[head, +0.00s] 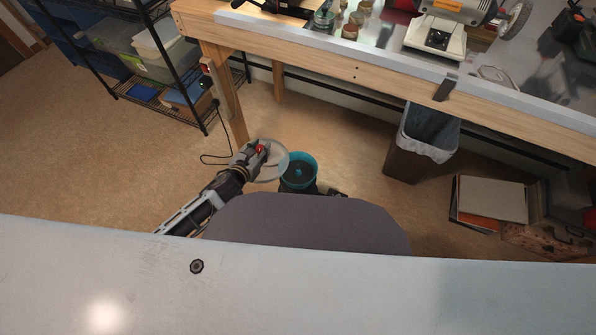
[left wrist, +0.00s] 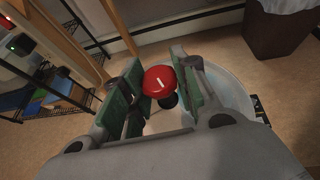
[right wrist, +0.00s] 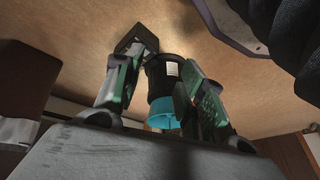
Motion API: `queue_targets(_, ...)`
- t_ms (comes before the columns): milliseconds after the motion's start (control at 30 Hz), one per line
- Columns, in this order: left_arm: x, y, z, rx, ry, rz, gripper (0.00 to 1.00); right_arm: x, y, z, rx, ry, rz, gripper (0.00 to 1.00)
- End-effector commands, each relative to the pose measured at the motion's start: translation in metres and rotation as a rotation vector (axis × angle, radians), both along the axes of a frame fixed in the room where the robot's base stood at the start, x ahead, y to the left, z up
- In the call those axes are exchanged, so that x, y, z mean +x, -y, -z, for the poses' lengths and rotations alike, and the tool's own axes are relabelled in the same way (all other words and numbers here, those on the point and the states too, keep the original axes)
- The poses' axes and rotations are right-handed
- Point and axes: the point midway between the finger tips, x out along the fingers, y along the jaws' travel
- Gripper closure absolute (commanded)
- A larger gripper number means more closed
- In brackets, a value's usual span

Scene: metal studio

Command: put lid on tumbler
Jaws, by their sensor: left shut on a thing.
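The tumbler (head: 312,183) is a dark cylinder with a teal rim, upright just beyond the grey front edge of my base. The lid (head: 272,174) is a pale round disc with a red knob (left wrist: 158,81). My left gripper (head: 257,149) is shut on the knob and holds the lid left of the tumbler, their edges close in the head view. I cannot tell their height difference.
A wooden workbench (head: 357,70) with tools runs along the back. A dark bin (head: 407,163) stands under it at right, with a stack of boards (head: 492,198) nearby. A wire shelf (head: 120,65) stands at left. Open floor lies between.

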Motion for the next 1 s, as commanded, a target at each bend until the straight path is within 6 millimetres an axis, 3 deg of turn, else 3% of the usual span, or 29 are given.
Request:
queue_targets(200, 0.001, 0.003, 0.026, 0.000, 0.002, 0.015, 1.00, 0.007, -0.005, -0.006, 0.017, 0.018, -0.003, 0.60)
queue_targets(1000, 0.005, 0.013, 0.095, -0.005, 0.007, 0.064, 1.00, 0.021, -0.018, -0.040, 0.065, 0.072, -0.017, 0.60)
